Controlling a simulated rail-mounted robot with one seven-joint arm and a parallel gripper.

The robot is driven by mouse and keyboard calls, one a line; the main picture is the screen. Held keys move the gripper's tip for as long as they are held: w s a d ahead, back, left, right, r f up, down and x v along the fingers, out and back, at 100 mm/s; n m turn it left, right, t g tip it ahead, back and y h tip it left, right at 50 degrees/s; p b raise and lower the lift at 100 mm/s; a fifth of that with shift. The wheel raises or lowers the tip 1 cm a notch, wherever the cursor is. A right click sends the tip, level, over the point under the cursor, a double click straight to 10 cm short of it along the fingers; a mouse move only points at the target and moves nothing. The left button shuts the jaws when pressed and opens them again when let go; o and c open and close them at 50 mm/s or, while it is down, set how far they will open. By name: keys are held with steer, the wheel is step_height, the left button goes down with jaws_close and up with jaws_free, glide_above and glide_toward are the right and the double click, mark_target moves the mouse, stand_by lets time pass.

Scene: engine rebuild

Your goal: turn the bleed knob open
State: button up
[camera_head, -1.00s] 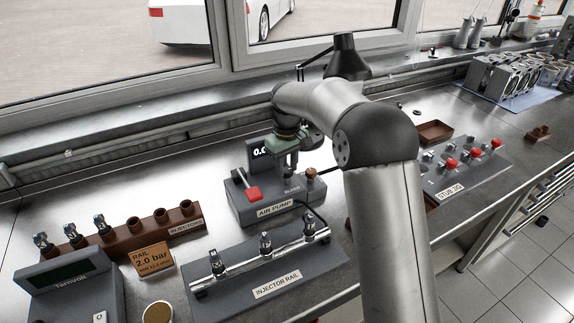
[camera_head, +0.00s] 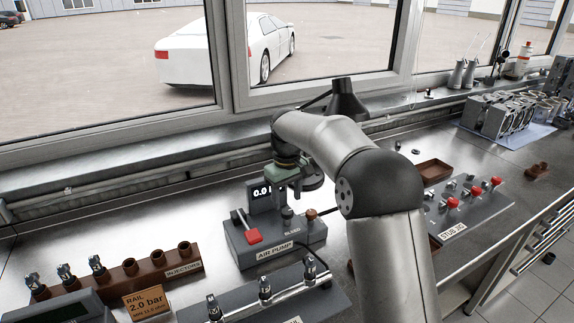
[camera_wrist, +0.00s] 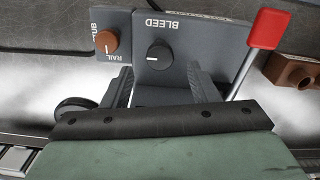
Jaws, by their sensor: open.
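The bleed knob (camera_wrist: 159,54) is a small black round knob with a white pointer mark on the grey panel labelled BLEED. In the wrist view its pointer mark is toward the left. My gripper (camera_wrist: 161,84) is open, its two dark fingers apart on either side of the line to the knob; the knob shows between and beyond their tips, with nothing held. In the head view my gripper (camera_head: 291,193) points down over the air pump box (camera_head: 272,247). There the fingers and the knob are small and dark, so I cannot tell their gap.
A lever with a red handle (camera_wrist: 264,28) stands on one side of the knob, and a brown RAIL/STUB knob (camera_wrist: 106,42) on the other. The injector rail (camera_head: 250,300) lies in front of the pump. The brown injector rack (camera_head: 155,273) is at left, the stub block (camera_head: 462,215) at right.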

mark_target(287, 211)
step_height(287, 211, up, 14)
steer(key=shift+f, duration=0.15)
stand_by(0.3)
steer(key=s+d+f+m, duration=0.35)
steer(key=s+d, duration=0.85)
steer(key=s, duration=0.4)
steer(key=s+d+f+m, duration=0.2)
steer(key=s+f, duration=0.4)
steer(key=s, duration=0.4)
steer(key=s+d+f+m, duration=0.2)
steer(key=s+d+f, duration=0.2)
steer(key=s, duration=0.6)
steer(key=shift+d+f+t, duration=0.15)
steer(key=shift+f+t, duration=0.25)
steer(key=shift+f, duration=0.55)
